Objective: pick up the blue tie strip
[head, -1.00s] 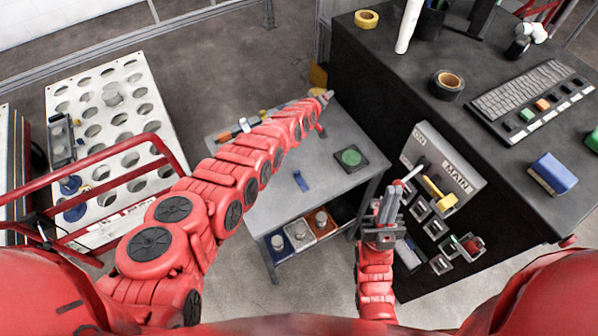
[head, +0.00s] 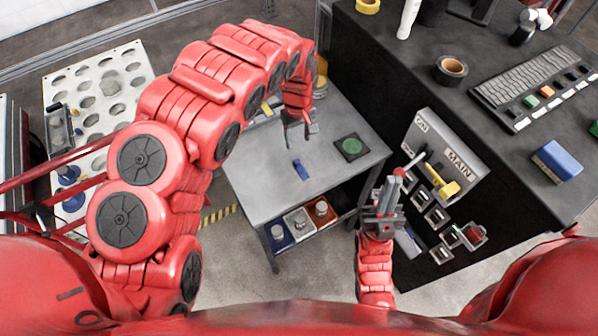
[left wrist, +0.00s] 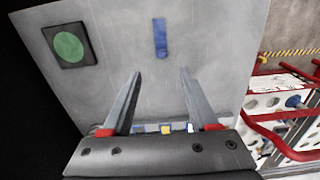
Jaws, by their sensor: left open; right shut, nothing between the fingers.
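The blue tie strip (head: 300,169) lies flat on the grey table top (head: 262,180). It also shows in the left wrist view (left wrist: 160,38), beyond my open fingertips and a little above the gap between them. My left gripper (head: 301,139) hangs over the table with its fingers open and empty, a little behind the strip in the head view; it also shows in the left wrist view (left wrist: 160,75). The fingers are apart from the strip. My right gripper (head: 388,190) is shut and empty, beside the panel marked MAIN (head: 444,152).
A black square with a green disc (head: 351,147) lies on the table right of the strip. Bins (head: 300,221) sit on the shelf below. A dark workbench (head: 400,60) stands to the right, a white perforated rack (head: 100,75) to the left. Table top around the strip is clear.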

